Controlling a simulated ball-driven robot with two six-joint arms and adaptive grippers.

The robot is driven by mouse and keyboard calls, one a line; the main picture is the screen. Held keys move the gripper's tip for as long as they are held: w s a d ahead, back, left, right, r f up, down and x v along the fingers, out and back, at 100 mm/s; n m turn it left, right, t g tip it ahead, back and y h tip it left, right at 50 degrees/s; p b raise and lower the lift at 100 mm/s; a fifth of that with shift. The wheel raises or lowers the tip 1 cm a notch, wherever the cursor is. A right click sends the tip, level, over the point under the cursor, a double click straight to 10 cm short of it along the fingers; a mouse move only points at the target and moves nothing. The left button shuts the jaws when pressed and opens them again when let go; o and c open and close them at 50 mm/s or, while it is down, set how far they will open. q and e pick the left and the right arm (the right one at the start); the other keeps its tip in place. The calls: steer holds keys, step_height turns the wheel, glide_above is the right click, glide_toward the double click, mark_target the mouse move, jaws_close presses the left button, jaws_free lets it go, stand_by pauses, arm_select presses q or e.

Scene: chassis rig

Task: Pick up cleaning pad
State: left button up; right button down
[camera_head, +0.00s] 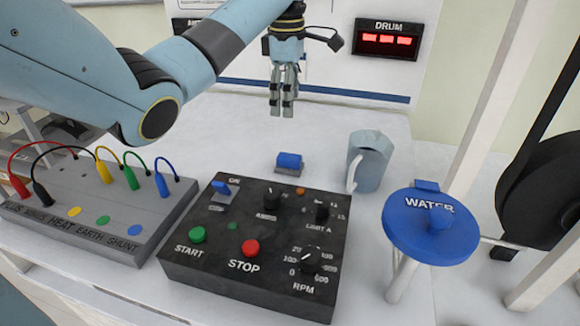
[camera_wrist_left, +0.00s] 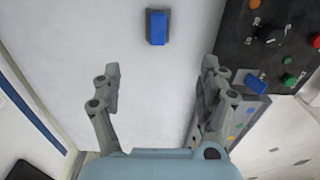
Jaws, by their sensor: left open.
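The cleaning pad appears to be the small blue block on a grey base (camera_head: 289,162), lying on the white bench behind the black control box. In the left wrist view the blue pad (camera_wrist_left: 157,27) lies ahead of the fingertips, roughly centred between them. My left gripper (camera_head: 283,106) points down above the bench, behind the pad and apart from it. In the left wrist view the fingers of this gripper (camera_wrist_left: 161,78) are spread wide with nothing between them. My right gripper is in neither view.
The black control box (camera_head: 245,285) stands in front of the pad. A grey-blue jug (camera_head: 372,163) stands to its right, near the blue WATER wheel (camera_head: 428,233). A grey terminal box (camera_head: 105,205) with coloured leads is at left. The bench behind the pad is clear.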

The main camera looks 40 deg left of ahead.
arm_select(q)
steer(key=b, duration=0.5)
glide_above(289, 156)
step_height(289, 156, down, 6)
steer(key=shift+s+f, duration=0.15)
steer(key=shift+f, duration=0.1)
step_height(289, 156, down, 5)
steer(key=shift+r, duration=0.1)
steer(key=shift+f+b, duration=0.35)
steer(key=shift+f, duration=0.1)
steer(key=f, duration=0.2)
steer(key=f+b, duration=0.1)
steer(key=f, duration=0.2)
steer(key=shift+w, duration=0.2)
steer(key=shift+r, duration=0.15)
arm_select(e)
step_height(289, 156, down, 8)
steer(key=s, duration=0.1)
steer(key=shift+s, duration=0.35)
arm_select(q)
steer(key=shift+c, duration=0.3)
steer(key=c, duration=1.2)
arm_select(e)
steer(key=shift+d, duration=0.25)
